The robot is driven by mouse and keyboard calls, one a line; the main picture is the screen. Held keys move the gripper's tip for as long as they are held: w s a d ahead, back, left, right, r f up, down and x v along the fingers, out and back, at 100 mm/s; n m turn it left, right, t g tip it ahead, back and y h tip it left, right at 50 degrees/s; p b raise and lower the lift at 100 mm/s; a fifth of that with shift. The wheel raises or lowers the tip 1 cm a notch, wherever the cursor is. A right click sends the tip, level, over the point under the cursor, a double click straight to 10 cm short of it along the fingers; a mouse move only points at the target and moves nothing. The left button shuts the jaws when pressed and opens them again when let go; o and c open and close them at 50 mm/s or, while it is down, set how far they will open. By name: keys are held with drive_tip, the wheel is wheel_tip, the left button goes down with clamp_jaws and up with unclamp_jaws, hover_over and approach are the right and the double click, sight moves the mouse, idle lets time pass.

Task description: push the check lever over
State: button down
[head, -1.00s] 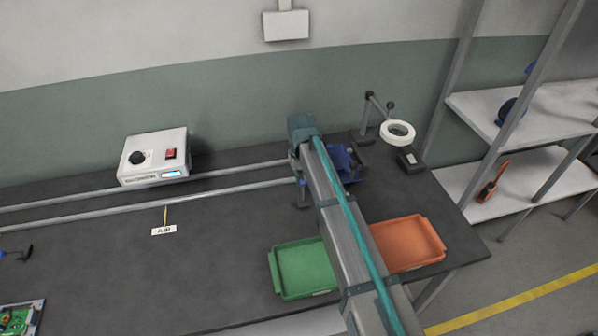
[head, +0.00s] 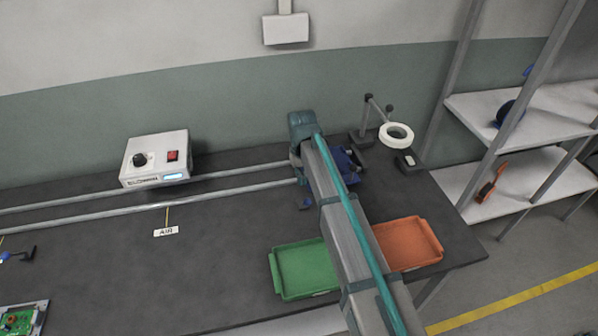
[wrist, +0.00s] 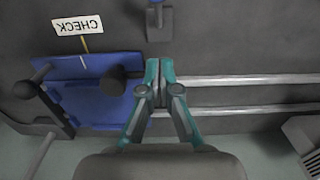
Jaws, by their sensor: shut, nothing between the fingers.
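In the wrist view a white CHECK label (wrist: 77,25) lies on the dark bench, with a yellow line running to a blue fixture (wrist: 95,105). A black round knob (wrist: 113,80) stands over the fixture's right part; it looks like the check lever's knob, but its shaft is hard to make out. My gripper (wrist: 159,68) is shut and empty, just right of this knob with a small gap. In the head view the fixture (head: 352,172) is partly hidden behind my arm, and my fingertips are hidden.
Two metal rails (head: 225,185) run along the bench. A small grey block with a blue part (wrist: 158,25) lies ahead of my fingertips. A control box (head: 155,158), green tray (head: 303,268), orange tray (head: 408,243) and ring lamp (head: 396,134) stand around. The bench's middle left is mostly clear.

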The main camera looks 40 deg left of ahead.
drive_tip(key=r+p, duration=0.1)
drive_tip(key=r, duration=0.1)
drive_tip(key=r+p, duration=0.1)
drive_tip(key=r, duration=0.1)
drive_tip(key=shift+w+a+r, duration=0.15)
drive_tip(key=shift+a+r, duration=0.05)
drive_tip(key=shift+r, duration=0.15)
